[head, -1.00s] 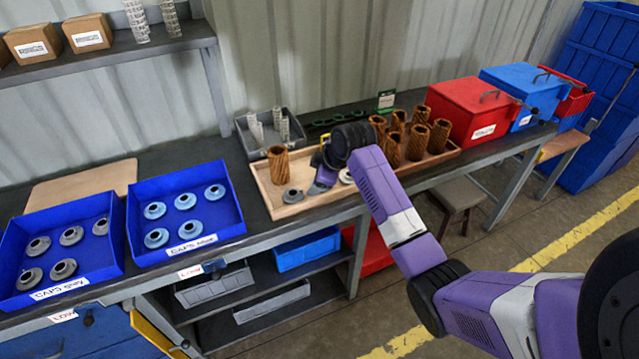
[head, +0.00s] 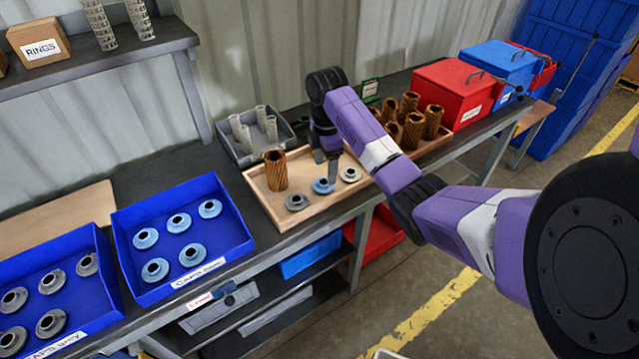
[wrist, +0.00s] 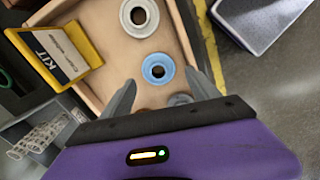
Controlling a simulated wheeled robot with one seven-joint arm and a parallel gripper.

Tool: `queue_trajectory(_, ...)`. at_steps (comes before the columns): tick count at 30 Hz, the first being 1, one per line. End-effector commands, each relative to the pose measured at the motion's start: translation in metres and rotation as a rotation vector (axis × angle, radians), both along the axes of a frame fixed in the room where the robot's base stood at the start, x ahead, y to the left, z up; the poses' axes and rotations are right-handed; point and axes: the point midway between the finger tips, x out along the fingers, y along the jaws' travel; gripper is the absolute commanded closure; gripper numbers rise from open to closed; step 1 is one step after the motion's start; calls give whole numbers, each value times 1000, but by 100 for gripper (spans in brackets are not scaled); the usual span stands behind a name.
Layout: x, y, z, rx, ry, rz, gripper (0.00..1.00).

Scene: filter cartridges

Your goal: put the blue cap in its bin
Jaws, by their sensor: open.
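The blue cap (head: 323,187) lies in the wooden tray (head: 262,186) on the bench, between a grey cap (head: 296,202) and a pale cap (head: 350,174). My gripper (wrist: 160,79) is open and points down over the tray. In the wrist view the blue cap (wrist: 157,68) shows between the two fingertips, and I see no contact. The pale cap (wrist: 138,16) is beyond it, and the grey cap (wrist: 180,100) is partly hidden near the gripper body. The blue bin with bluish caps (head: 222,240) stands left of the tray and holds several caps.
A second blue bin (head: 100,318) with grey caps stands further left. A brown filter (head: 275,170) stands in the tray's left end, with several more at its right. A grey bin (head: 240,155) is behind.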

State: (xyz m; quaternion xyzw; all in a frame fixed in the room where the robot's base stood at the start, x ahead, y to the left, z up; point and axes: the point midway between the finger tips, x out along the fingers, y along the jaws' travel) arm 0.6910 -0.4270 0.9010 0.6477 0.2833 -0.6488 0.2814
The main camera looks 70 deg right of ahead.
Motion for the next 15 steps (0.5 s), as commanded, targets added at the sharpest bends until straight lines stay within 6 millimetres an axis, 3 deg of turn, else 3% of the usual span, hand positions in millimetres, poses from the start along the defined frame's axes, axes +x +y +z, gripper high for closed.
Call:
queue_trajectory(10,4,0,-44,0,0,-1,30)
queue_trajectory(15,4,0,-55,-1,-1,-1,30)
